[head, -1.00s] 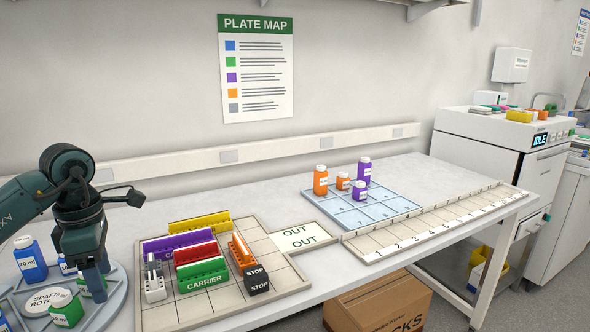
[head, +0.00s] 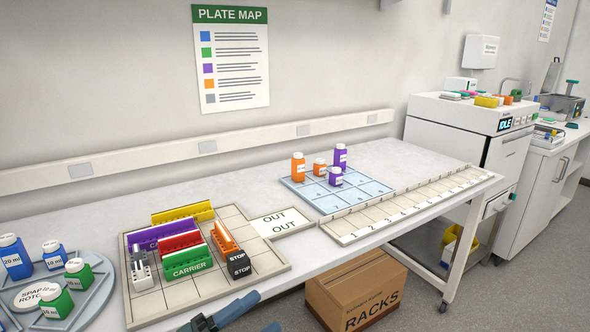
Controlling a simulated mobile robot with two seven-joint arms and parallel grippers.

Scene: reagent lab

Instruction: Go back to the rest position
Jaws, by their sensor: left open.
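My left gripper (head: 255,314) shows only in part at the bottom edge of the head view, in front of the table's front edge. Its fingers are apart and I see nothing between them. It is clear of the carrier tray (head: 205,283) and touches nothing that I can see. The rest of the left arm is cut off by the frame. My right gripper is not in view.
The round rotor tray (head: 92,308) with blue and green bottles is at left. Coloured racks stand on the carrier tray. Orange and purple bottles stand on the blue grid mat (head: 310,192). A cardboard box (head: 355,290) is on the floor under the table.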

